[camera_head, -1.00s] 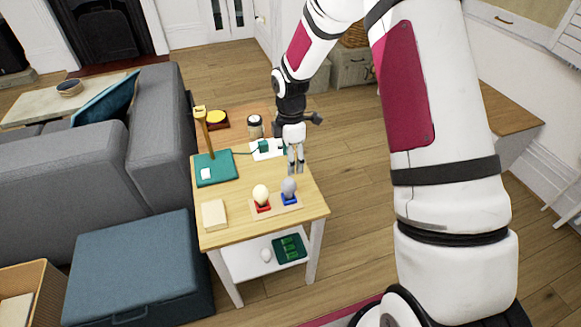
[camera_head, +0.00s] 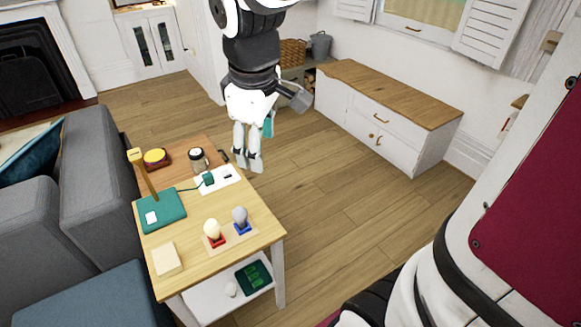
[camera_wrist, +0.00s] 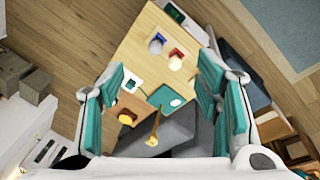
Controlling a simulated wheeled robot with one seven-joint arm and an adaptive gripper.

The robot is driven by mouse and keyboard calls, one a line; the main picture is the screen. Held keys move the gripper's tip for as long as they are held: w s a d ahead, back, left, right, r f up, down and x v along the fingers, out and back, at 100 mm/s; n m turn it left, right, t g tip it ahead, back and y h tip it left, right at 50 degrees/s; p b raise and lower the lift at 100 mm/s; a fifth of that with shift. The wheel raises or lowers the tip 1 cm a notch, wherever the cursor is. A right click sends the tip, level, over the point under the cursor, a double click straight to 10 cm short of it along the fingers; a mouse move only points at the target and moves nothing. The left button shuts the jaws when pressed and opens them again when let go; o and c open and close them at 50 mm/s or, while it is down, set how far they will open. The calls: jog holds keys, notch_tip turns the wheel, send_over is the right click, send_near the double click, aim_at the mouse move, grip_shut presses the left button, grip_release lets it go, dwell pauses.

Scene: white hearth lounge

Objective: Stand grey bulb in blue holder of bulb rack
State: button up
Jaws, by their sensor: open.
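The grey bulb (camera_head: 240,216) stands upright in the blue holder (camera_head: 243,229) of the bulb rack (camera_head: 229,241), on the small wooden table. A cream bulb (camera_head: 212,229) stands in the red holder (camera_head: 217,241) beside it. In the wrist view the grey bulb (camera_wrist: 155,46) and the cream bulb (camera_wrist: 175,61) show near the top, far from the fingers. My gripper (camera_head: 249,168) is open and empty, raised above and beyond the rack near the table's far right side. Its teal finger pads (camera_wrist: 165,105) are spread wide in the wrist view.
A green tray (camera_head: 254,279) lies on the lower shelf. Floor right of the table is clear.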

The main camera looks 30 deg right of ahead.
jog(key=s+r+m+t, duration=0.1)
jog(key=s+m, duration=0.2)
jog(key=s, duration=0.5)
jog(key=s+a+r+m+y, duration=0.1)
jog(key=s+m, duration=0.3)
jog(key=s, duration=0.4)
jog(key=shift+r+m+t, duration=0.3)
jog(key=shift+r+t, duration=0.1)
jog(key=shift+r, duration=0.35)
jog(key=shift+r, duration=0.1)
jog(key=shift+w+r, duration=0.1)
jog(key=shift+r, duration=0.05)
